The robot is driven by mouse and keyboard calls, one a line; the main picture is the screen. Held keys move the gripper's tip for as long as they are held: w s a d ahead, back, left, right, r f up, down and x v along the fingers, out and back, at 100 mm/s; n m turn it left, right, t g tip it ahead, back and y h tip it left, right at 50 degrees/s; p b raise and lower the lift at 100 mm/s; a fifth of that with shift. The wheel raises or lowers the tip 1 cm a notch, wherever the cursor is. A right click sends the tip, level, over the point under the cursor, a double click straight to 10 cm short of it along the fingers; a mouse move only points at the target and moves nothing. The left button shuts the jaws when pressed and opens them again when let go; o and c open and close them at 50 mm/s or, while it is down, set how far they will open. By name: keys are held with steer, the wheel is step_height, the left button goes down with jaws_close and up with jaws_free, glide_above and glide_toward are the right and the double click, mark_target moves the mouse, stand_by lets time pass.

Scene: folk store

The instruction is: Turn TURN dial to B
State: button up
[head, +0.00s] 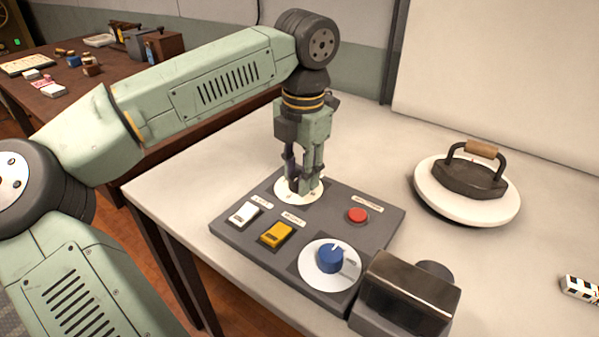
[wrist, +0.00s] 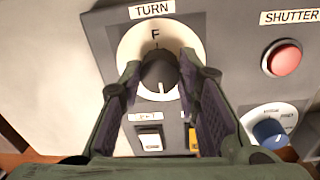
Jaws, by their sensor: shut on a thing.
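The TURN dial is a black knob (wrist: 158,72) on a round white plate (wrist: 130,47), on the grey control panel (wrist: 212,22). The letter F shows at the top of the plate in the wrist view; other letters are hidden by the fingers. A white line on the knob points toward the bottom of the wrist view, away from F. My gripper (wrist: 160,66) has one finger on each side of the knob and is shut on it. In the head view my gripper (head: 303,186) points straight down over the white plate (head: 287,193) and hides the knob.
The panel also carries a white switch (head: 243,214), a yellow switch (head: 277,234), a red SHUTTER button (head: 357,215) and a blue dial (head: 330,259). A dark box (head: 408,290) stands at its front right. An iron (head: 470,177) rests on a white round base (head: 452,210) farther right.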

steer(key=shift+m, duration=0.3)
steer(key=o, duration=1.2)
steer(key=shift+c, duration=0.2)
steer(key=shift+r, duration=0.1)
step_height(320, 180, up, 12)
steer(key=shift+s+d, duration=0.2)
steer(key=shift+s, duration=0.05)
